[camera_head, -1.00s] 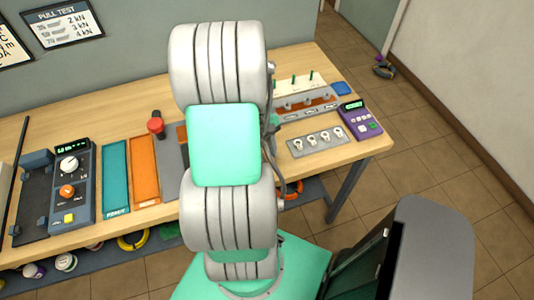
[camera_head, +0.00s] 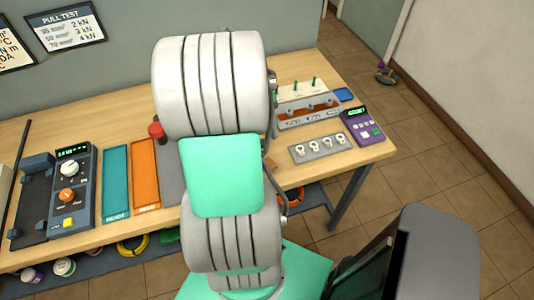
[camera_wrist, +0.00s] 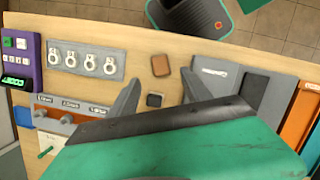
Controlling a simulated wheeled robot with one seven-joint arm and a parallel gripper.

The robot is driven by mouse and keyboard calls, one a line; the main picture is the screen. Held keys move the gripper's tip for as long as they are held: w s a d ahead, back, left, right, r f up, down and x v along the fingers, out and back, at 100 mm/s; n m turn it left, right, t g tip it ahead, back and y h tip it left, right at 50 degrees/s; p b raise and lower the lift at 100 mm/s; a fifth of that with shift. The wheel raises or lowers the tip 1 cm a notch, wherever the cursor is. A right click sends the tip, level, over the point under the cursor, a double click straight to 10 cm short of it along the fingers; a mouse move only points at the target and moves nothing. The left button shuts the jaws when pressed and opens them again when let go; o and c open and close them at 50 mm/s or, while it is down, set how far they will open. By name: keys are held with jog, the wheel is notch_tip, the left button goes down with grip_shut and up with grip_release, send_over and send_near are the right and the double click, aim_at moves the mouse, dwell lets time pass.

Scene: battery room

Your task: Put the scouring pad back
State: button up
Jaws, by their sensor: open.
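A small brown pad (camera_wrist: 161,64), which looks like the scouring pad, lies flat on the wooden bench in the wrist view. My gripper (camera_wrist: 160,77) is open, with its two grey fingers apart over the bench. The pad shows between and just beyond the fingertips, and nothing is held. A small dark square (camera_wrist: 154,101) lies nearer, also between the fingers. In the head view my arm hides the gripper and most of this part of the bench.
Left of the pad in the wrist view are a plate with several white rings (camera_wrist: 87,62) and a purple meter (camera_wrist: 22,66). Right of it is a grey plate (camera_wrist: 215,84). In the head view, teal (camera_head: 116,180) and orange (camera_head: 145,175) trays lie left of my arm.

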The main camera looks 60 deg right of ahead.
jog(key=w+a+r+n+t+h, duration=0.1)
jog(key=w+a+r+t, duration=0.1)
jog(key=w+a+r, duration=0.35)
jog(key=w+a+r+n+t+h, duration=0.1)
jog(key=w+a+r+n+h, duration=0.1)
jog(key=w+a, duration=0.6)
jog(key=w+a+r+n+t+y, duration=0.1)
jog(key=w+a+t, duration=0.2)
jog(key=a, duration=1.6)
jog(key=shift+a+r+n+t+y, duration=0.2)
jog(key=shift+n+t+y, duration=0.15)
jog(key=shift+t, duration=0.25)
jog(key=shift+w, duration=0.1)
jog(key=shift+c, duration=0.4)
